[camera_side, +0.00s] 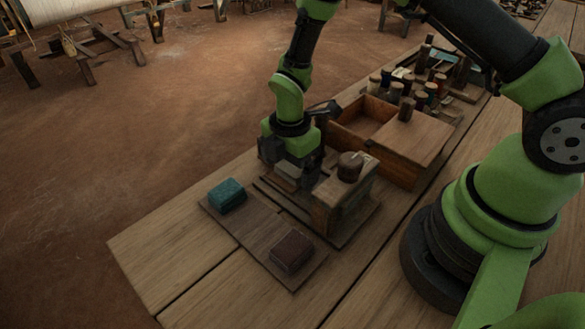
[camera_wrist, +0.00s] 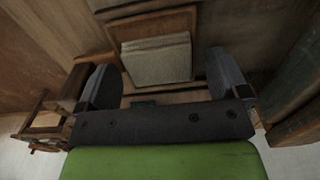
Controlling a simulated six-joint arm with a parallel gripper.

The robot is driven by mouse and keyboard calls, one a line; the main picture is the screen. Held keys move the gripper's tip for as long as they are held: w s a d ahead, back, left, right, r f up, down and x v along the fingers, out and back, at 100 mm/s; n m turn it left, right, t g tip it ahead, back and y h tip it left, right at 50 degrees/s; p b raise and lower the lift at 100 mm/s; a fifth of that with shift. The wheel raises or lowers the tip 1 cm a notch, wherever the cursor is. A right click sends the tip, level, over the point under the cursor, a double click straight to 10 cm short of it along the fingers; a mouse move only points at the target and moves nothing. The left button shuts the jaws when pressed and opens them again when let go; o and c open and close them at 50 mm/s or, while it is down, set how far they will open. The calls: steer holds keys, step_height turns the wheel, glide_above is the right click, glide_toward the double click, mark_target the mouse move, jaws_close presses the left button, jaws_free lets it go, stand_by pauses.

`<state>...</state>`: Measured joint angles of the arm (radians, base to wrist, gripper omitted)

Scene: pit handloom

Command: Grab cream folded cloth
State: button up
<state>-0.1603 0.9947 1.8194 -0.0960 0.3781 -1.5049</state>
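The cream folded cloth (camera_wrist: 157,60) lies flat in the upper middle of the wrist view, a pale square stack with layered edges. My gripper (camera_wrist: 161,78) is open, with one dark finger on each side of the cloth in that picture and a gap to each. In the side view my gripper (camera_side: 291,168) points down close over the cloth (camera_side: 287,171), which is partly hidden by the fingers. I cannot tell how far the fingertips are above it.
A teal folded cloth (camera_side: 227,193) and a dark maroon one (camera_side: 291,251) lie on a dark board (camera_side: 252,236). A wooden block stand (camera_side: 343,195) with a round dark piece rises close right of my gripper. Behind are an open wooden box (camera_side: 362,125) and several thread spools (camera_side: 408,92).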

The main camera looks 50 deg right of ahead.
steer(key=c, duration=1)
